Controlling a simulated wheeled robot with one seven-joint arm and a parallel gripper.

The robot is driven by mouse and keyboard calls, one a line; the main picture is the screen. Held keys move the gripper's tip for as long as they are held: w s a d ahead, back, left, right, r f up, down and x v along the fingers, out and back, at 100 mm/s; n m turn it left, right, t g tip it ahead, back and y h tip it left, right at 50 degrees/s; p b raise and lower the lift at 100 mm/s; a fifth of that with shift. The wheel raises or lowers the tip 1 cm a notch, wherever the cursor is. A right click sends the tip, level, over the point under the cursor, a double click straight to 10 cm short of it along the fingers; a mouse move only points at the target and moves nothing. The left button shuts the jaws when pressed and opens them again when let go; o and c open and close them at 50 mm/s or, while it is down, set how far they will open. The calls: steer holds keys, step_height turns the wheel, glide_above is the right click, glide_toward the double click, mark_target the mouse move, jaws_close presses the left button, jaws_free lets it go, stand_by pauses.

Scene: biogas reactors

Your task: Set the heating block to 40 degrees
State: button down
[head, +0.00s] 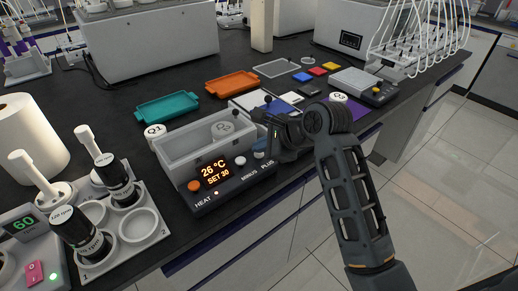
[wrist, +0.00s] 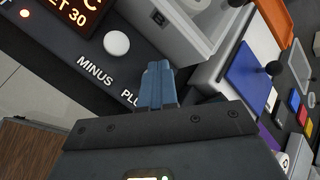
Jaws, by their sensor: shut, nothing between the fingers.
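The heating block (head: 200,150) stands at the front edge of the dark bench. Its display (head: 214,172) reads 26 °C and SET 30 in orange. Its front panel has an orange HEAT button (head: 194,186), a white MINUS button (head: 238,160) that also shows in the wrist view (wrist: 116,43), and a PLUS button whose label (wrist: 131,98) is partly covered. My gripper (wrist: 158,70) is shut and empty, its blue-grey fingertips over the PLUS button's place. I cannot tell whether they touch the button. In the head view my gripper (head: 262,150) is at the panel's right end.
A teal tray (head: 167,107) and an orange tray (head: 232,83) lie behind the block. A rack with dark bottles (head: 118,180) stands to its left. A blue item (wrist: 252,75) and small colored pieces lie to its right, close to my arm.

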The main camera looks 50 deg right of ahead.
mark_target(261, 156)
steer(key=shift+r+p, duration=1.3)
steer(key=shift+p, duration=0.3)
step_height(261, 156, up, 3)
steer(key=p, duration=0.3)
steer(key=shift+f, duration=0.15)
step_height(261, 156, up, 2)
steer(key=shift+r, duration=0.1)
stand_by(1.9)
